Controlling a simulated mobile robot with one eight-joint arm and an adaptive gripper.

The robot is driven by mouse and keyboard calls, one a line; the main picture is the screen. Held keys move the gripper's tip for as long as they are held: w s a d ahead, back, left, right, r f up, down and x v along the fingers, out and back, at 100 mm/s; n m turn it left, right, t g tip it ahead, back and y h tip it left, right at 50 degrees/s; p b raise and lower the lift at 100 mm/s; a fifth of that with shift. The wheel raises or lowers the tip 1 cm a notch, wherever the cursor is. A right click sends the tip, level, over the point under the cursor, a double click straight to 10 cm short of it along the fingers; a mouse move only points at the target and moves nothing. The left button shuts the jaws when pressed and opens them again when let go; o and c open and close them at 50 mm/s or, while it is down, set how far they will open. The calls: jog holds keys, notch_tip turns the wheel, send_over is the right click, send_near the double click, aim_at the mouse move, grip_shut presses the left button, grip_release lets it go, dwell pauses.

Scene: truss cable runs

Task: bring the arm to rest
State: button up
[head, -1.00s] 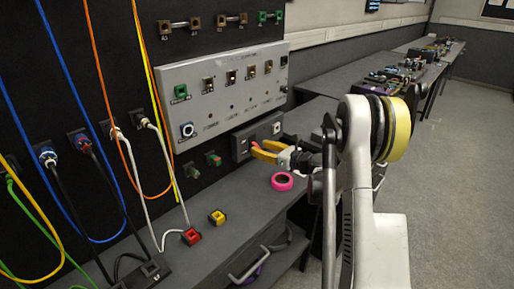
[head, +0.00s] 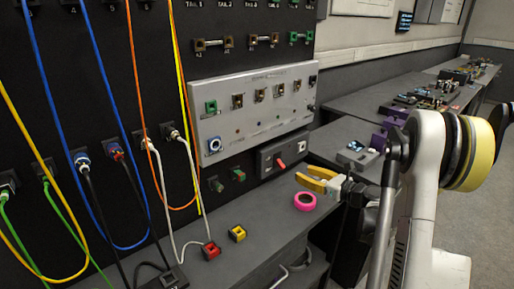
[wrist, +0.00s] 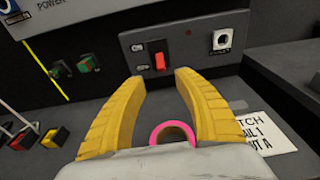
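My gripper (head: 306,178) has yellow fingers and hangs over the bench at the right of the black board. In the wrist view its two fingers (wrist: 161,85) stand apart with nothing between their tips. Beyond them is a grey switch box (wrist: 190,45) with a red rocker switch (wrist: 160,61), which also shows in the head view (head: 281,163). A pink tape roll (head: 305,201) lies on the bench below the gripper. In the wrist view the pink roll (wrist: 172,127) is partly hidden behind the gripper's base.
A red block (head: 211,250) and a yellow block (head: 237,233) stand on the bench (head: 262,240). Blue, orange, yellow and white cables hang along the board at left. A grey panel (head: 255,100) sits above the switch box. Open floor (head: 455,205) lies at right.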

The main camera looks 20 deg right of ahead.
jog(key=shift+r, duration=0.1)
jog(key=s+a+r+m+t+h, duration=0.15)
jog(key=r+m+h, duration=0.35)
jog(key=r+m, duration=0.65)
jog(key=a+r+m+t+h, duration=0.25)
jog(key=r+m+h, duration=0.25)
jog(key=r+m, duration=0.65)
jog(key=s+a+f+m+g+y, duration=0.1)
jog(key=s+a+f+m+g, duration=0.3)
jog(key=s, duration=0.5)
jog(key=s+a+f+m+g+y, duration=0.2)
jog(key=s+a+f+m+g, duration=0.2)
jog(key=s+a+f+m, duration=0.3)
jog(key=s+a+f+m+g+y, duration=0.1)
jog(key=s+a+f+m+g, duration=0.3)
jog(key=s+a, duration=0.6)
notch_tip(320, 180, down, 3)
jog(key=shift+s+r+m, duration=0.2)
jog(key=shift+s+m, duration=0.5)
jog(key=shift+m, duration=0.3)
